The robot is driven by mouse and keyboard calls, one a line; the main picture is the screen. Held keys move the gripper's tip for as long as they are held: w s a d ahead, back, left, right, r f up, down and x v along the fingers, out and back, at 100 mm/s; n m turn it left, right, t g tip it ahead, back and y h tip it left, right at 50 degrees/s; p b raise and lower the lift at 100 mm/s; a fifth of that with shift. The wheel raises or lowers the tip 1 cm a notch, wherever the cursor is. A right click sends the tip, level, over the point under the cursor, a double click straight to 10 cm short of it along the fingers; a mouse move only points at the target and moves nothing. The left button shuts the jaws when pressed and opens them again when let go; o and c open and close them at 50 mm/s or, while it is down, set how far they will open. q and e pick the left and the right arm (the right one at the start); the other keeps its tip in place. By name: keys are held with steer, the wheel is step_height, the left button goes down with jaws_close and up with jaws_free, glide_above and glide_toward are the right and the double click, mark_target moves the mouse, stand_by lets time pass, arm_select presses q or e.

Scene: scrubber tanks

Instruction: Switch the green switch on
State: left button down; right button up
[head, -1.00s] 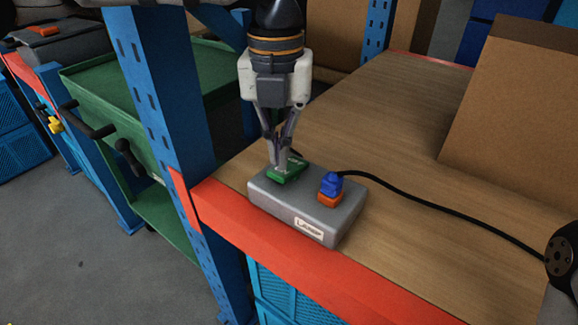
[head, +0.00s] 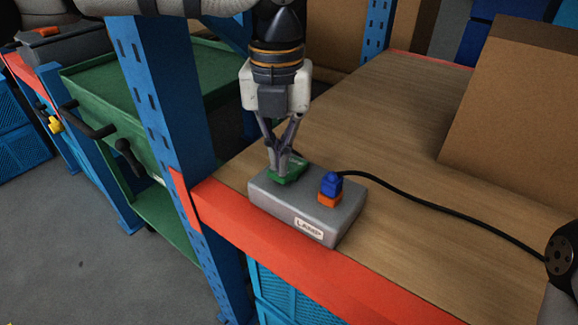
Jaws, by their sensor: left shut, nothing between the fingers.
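The green switch (head: 290,174) sits on top of a grey box (head: 268,195) with a LAMP label (head: 309,229), near the front edge of the wooden shelf. My left gripper (head: 278,172) points straight down with its fingers shut and empty. Its fingertips are at the switch's left part and appear to touch it. The fingertips hide part of the switch, and I cannot tell clearly which way it is tilted. My right gripper is not in view.
A blue plug on an orange socket (head: 329,199) stands beside the switch, with a black cable (head: 430,210) running right. A cardboard box (head: 515,120) stands at the right. A blue rack post (head: 165,110) rises left of the grey box. The shelf (head: 370,120) behind is clear.

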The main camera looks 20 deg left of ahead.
arm_select(q)
steer(key=shift+f, duration=0.9)
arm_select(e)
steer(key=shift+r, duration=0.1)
arm_select(q)
step_height(320, 180, up, 3)
steer(key=shift+r+p, duration=0.1)
steer(key=shift+p, duration=0.85)
steer(key=shift+r+p, duration=0.95)
steer(key=shift+r, duration=1.05)
steer(key=shift+f, duration=0.1)
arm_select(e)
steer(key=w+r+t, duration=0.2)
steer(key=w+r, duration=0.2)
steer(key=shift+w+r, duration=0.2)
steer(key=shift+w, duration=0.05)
